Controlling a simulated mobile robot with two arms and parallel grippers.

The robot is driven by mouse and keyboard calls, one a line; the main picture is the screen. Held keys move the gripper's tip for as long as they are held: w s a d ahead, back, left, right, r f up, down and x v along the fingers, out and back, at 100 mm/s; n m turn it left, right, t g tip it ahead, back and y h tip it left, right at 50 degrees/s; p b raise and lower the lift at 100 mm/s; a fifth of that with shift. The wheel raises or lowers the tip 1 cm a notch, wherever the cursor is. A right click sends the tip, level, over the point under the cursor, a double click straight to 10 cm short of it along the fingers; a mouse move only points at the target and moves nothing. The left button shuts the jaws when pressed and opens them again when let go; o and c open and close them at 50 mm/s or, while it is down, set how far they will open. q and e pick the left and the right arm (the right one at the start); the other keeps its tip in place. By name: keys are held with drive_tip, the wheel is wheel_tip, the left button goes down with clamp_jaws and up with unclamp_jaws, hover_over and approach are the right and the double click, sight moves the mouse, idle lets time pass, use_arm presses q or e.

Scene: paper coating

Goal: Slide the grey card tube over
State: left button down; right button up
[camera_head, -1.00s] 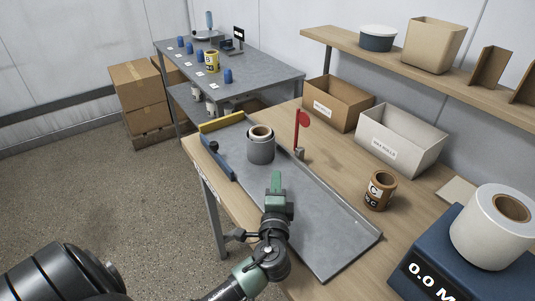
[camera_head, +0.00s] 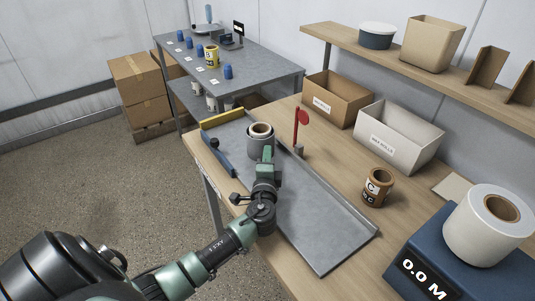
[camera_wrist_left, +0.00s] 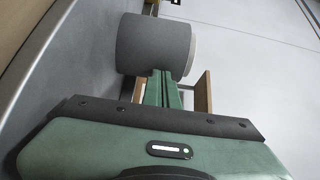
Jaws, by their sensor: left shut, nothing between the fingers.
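The grey card tube (camera_head: 259,145), with a pale inner ring at its top, stands upright on the grey metal tray (camera_head: 318,222) near its far end. My left gripper (camera_head: 267,153) is shut and empty, its fingertips at the near side of the tube. In the left wrist view the tube (camera_wrist_left: 145,42) is just past the closed fingertips (camera_wrist_left: 162,76), which overlap its edge. I cannot tell whether they touch it. My right gripper is not in view.
A red flag marker (camera_head: 300,125) stands at the tray's right edge. A brown labelled roll (camera_head: 377,188), a white bin (camera_head: 398,140) and a cardboard bin (camera_head: 336,100) are to the right. A blue meter with a white roll (camera_head: 475,230) is at lower right. The tray's near part is clear.

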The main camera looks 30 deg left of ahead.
sight(252, 145)
use_arm(q)
drive_tip(key=a, duration=0.2)
drive_tip(key=w+a+b, duration=0.1)
drive_tip(key=a, duration=0.1)
drive_tip(key=a+b, duration=0.1)
drive_tip(key=a, duration=0.1)
drive_tip(key=shift+w+a+f, duration=0.1)
drive_tip(key=shift+w+a, duration=0.15)
drive_tip(key=shift+w, duration=0.05)
drive_tip(key=shift+w+a, duration=0.1)
drive_tip(key=shift+a, duration=0.2)
